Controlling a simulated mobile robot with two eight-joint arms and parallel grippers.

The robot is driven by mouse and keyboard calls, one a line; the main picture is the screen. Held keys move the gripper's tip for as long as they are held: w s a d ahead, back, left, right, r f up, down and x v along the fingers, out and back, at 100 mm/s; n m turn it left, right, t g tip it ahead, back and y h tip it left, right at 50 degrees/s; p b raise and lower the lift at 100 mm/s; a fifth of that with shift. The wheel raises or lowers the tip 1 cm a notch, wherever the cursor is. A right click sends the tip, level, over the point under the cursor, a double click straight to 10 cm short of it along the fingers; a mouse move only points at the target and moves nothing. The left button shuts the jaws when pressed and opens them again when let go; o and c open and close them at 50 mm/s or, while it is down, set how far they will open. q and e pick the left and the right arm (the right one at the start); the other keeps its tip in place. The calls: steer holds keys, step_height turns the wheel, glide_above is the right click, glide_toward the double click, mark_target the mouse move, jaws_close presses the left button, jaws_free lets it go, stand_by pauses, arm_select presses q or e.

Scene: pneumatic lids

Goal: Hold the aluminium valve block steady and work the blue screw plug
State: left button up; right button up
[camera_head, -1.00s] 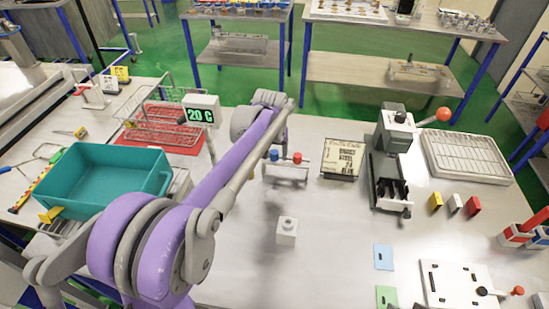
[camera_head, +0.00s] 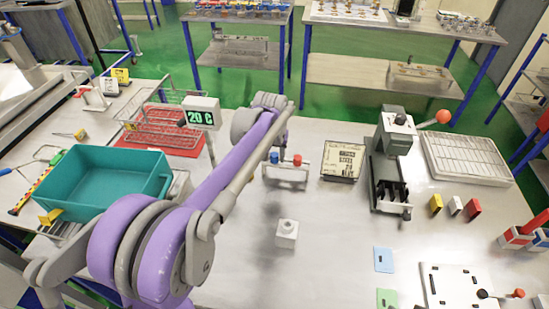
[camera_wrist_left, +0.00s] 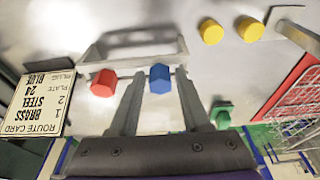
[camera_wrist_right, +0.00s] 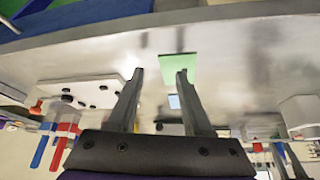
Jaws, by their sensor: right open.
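In the left wrist view, the pale grey block (camera_wrist_left: 133,42) carries the red plug (camera_wrist_left: 103,83) and the blue plug (camera_wrist_left: 160,77). My left gripper (camera_wrist_left: 158,76) is open, its fingertips on either side of the blue plug; contact is not clear. In the head view my arm hides much of that hand. My right gripper (camera_wrist_right: 159,74) is open and empty, apart from the block.
A route card (camera_head: 343,161) stands right of the block, and a grey press (camera_head: 385,150) beyond it. A small white block (camera_head: 287,233) stands in front. A teal bin (camera_head: 112,178) is at left. A green card (camera_wrist_right: 178,68) appears beyond my right fingers.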

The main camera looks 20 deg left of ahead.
mark_target(275, 153)
arm_select(q)
jaws_close()
steer(key=shift+r, duration=0.1)
arm_select(e)
steer(key=shift+r, duration=0.1)
arm_select(q)
steer(key=shift+r+p, duration=1.15)
steer(key=shift+r, duration=1.2)
arm_select(e)
steer(key=shift+w+r, duration=0.4)
steer(key=shift+r, duration=0.4)
steer(key=shift+w+r, duration=0.35)
steer(key=shift+r, duration=0.45)
arm_select(q)
steer(key=shift+s+f, duration=0.1)
arm_select(e)
steer(key=shift+s, duration=0.15)
